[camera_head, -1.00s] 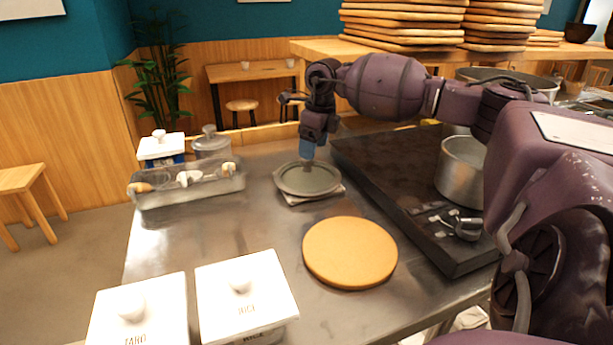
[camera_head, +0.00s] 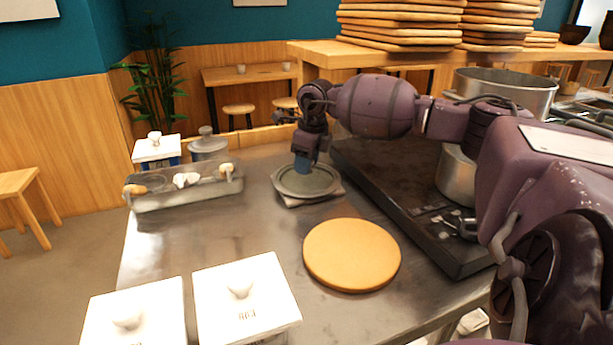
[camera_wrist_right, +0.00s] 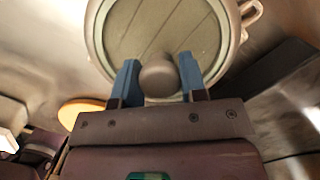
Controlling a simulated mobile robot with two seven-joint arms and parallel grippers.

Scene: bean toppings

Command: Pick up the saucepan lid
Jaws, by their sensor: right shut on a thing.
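The saucepan lid (camera_head: 322,184) is a round grey-green disc near the far edge of the steel counter, left of the black stove. It lies over a flat grey square piece (camera_head: 292,202). My right gripper (camera_head: 304,166) is down at the lid from above. In the right wrist view, the lid's round knob (camera_wrist_right: 158,76) sits between the two blue fingers of my right gripper (camera_wrist_right: 158,82), which is shut on it. The lid's ribbed top (camera_wrist_right: 160,30) fills the upper middle there. My left gripper is not in view.
A round wooden board (camera_head: 351,255) lies in front of the lid. The black stove (camera_head: 400,190) and a steel pot (camera_head: 456,178) are to the right. A clear tray (camera_head: 190,197) stands left. Two white lidded boxes (camera_head: 247,295) are at the front. Bare counter (camera_head: 225,235) lies between them.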

